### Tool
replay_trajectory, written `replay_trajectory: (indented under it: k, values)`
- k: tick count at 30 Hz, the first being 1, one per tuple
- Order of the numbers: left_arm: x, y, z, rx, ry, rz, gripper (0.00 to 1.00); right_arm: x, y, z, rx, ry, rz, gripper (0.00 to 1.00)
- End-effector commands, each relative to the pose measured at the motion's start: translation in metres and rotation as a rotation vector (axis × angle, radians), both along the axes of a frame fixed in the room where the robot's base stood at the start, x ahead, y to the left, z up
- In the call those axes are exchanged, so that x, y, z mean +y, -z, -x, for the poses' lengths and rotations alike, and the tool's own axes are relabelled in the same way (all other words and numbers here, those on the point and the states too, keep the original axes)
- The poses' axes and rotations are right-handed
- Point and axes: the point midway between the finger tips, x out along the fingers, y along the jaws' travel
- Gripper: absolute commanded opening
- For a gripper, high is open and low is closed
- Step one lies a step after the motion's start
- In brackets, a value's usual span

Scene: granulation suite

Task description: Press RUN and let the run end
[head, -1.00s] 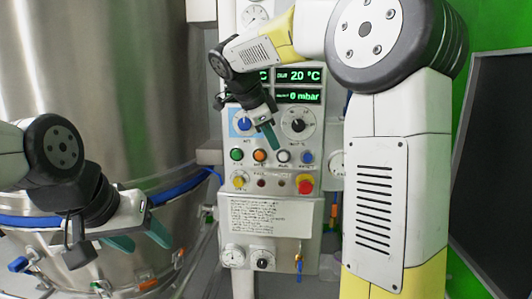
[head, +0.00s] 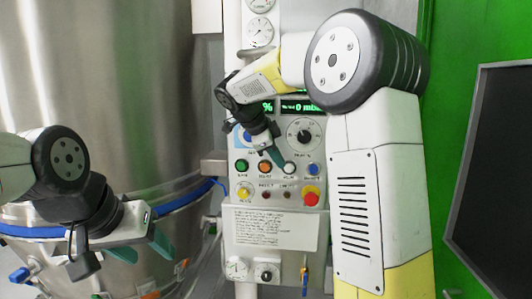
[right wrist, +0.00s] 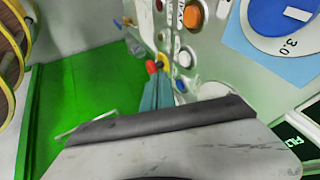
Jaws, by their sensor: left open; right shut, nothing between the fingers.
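The control panel (head: 228,205) stands in the middle of the head view. It has a row of green (head: 242,168), orange (head: 265,168), white (head: 290,168) and blue (head: 313,169) buttons; their labels are too small to read. My right gripper (head: 276,160) is shut and empty, its tips between the orange and white buttons, close to the white one. In the right wrist view the teal fingers (right wrist: 163,92) point at the panel near the white button (right wrist: 185,57); I cannot tell if they touch. My left gripper (head: 138,243) is open and empty, left of the panel.
A red stop knob (head: 311,195) and a yellow knob (head: 243,191) sit below the buttons. Dials are above them, partly covered by my right arm. A large steel vessel (head: 110,90) fills the left. A dark screen (head: 492,170) stands at right.

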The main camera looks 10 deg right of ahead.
Motion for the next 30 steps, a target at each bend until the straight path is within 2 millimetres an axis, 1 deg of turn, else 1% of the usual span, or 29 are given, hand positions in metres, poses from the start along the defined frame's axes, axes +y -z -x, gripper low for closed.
replay_trajectory:
  k: [1, 3, 6, 7, 10, 15, 19, 28, 30]
  values:
    - [0.000, 0.000, 0.000, 0.000, 0.000, 0.000, 0.56, -0.007, 0.010, -0.004, 0.004, 0.003, 0.002, 0.00]
    - [0.000, 0.000, 0.000, 0.000, 0.000, 0.000, 0.56, -0.015, 0.022, -0.009, 0.004, 0.003, 0.001, 0.00]
    - [0.000, 0.000, 0.000, 0.000, 0.000, 0.000, 0.56, -0.024, 0.038, -0.016, 0.003, 0.001, 0.001, 0.00]
    - [0.000, 0.000, 0.000, 0.000, 0.000, 0.000, 0.56, -0.026, 0.041, -0.019, 0.002, 0.002, 0.001, 0.00]
    - [0.000, 0.000, 0.000, 0.000, 0.000, 0.000, 0.56, -0.030, 0.038, -0.037, -0.001, 0.002, 0.000, 0.00]
    - [0.000, 0.000, 0.000, 0.000, 0.000, 0.000, 0.56, -0.033, 0.037, -0.051, -0.001, 0.000, 0.000, 0.00]
    - [0.000, 0.000, 0.000, 0.000, 0.000, 0.000, 0.56, -0.035, 0.038, -0.055, 0.000, 0.000, 0.000, 0.00]
    - [0.000, 0.000, 0.000, 0.000, 0.000, 0.000, 0.56, -0.034, 0.037, -0.056, -0.001, 0.000, 0.000, 0.00]
    - [0.000, 0.000, 0.000, 0.000, 0.000, 0.000, 0.56, -0.035, 0.037, -0.059, -0.001, 0.000, 0.000, 0.00]
